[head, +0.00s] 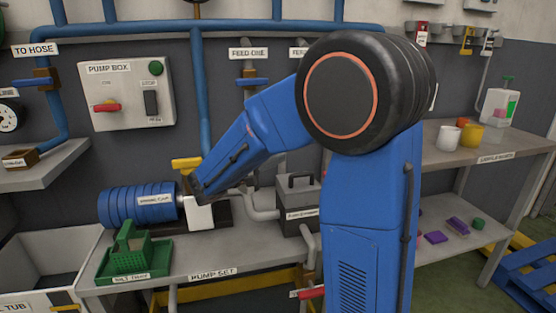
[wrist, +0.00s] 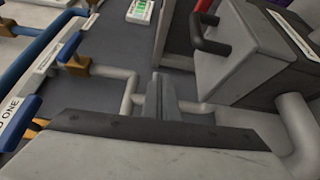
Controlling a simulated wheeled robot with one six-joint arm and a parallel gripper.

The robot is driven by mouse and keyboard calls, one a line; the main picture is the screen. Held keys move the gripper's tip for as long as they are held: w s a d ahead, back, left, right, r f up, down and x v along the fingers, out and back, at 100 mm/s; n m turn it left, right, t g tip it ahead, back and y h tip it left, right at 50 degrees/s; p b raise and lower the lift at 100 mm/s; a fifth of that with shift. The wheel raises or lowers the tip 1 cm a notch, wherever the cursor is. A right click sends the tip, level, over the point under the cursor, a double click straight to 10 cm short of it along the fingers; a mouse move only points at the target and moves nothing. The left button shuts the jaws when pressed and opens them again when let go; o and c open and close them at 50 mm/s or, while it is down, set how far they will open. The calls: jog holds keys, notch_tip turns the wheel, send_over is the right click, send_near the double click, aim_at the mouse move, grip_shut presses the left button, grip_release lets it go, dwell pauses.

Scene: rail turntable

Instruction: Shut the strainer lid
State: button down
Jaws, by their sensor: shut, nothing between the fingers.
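The strainer is a dark grey box (head: 296,223) with a label on its front, at the middle of the bench in the head view. Its lid carries a black handle (head: 299,178); how far the lid is tilted I cannot tell. In the wrist view the strainer box (wrist: 255,55) is at the upper right, with its black handle (wrist: 208,38) on the near left side. My gripper (wrist: 160,95) shows in the wrist view with its two grey fingers together and empty, to the left of the box and apart from the handle. In the head view my arm partly covers this area.
A blue motor (head: 140,205) and a green basket (head: 133,255) stand left on the bench (head: 215,262). Grey pipes (head: 262,213) run beside the strainer. A pump box (head: 127,93) and blue pipes are on the wall behind. A shelf (head: 455,157) with cups is at right.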

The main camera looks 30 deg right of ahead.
jog(key=s+a+f, duration=0.1)
jog(key=s+f, duration=0.2)
jog(key=s, duration=0.2)
jog(key=shift+s+a, duration=0.15)
jog(key=shift+a, duration=0.1)
jog(key=shift+f, duration=0.15)
dwell(0.4)
jog(key=w+a, duration=0.1)
jog(key=a, duration=0.8)
jog(key=shift+w+a+f, duration=0.2)
jog(key=shift+w+f, duration=0.05)
jog(key=shift+w, duration=0.15)
